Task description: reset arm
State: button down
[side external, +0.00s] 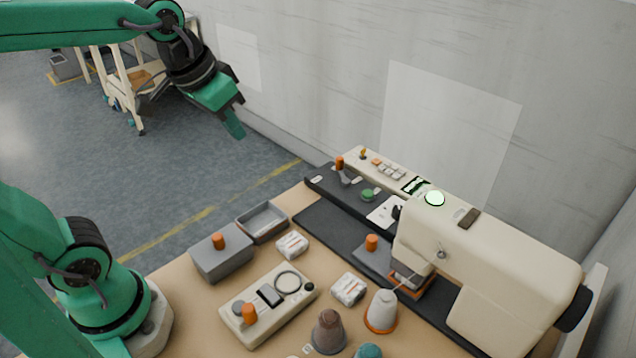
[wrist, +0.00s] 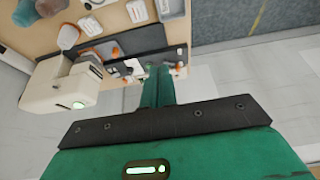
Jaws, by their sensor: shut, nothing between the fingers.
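My gripper (side external: 234,127) is raised high at the upper left of the side external view, above and beyond the far left end of the workbench (side external: 175,281). Its green fingers are together and hold nothing. In the wrist view the shut fingers (wrist: 158,75) point toward the bench. They are well apart from everything on it.
A cream sewing machine (side external: 500,262) stands at the bench's right, near the grey wall. A grey box (side external: 222,262), an open grey tray (side external: 263,222), a cream control box (side external: 270,300), white packs (side external: 348,289) and thread cones (side external: 382,308) occupy the bench. Air around my gripper is clear.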

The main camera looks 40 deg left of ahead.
jog(key=s+f+t, duration=0.1)
jog(key=s+f, duration=0.2)
jog(key=s, duration=0.3)
jog(key=shift+s+a+f, duration=0.2)
jog(key=shift+s+a, duration=0.1)
jog(key=shift+a, duration=0.15)
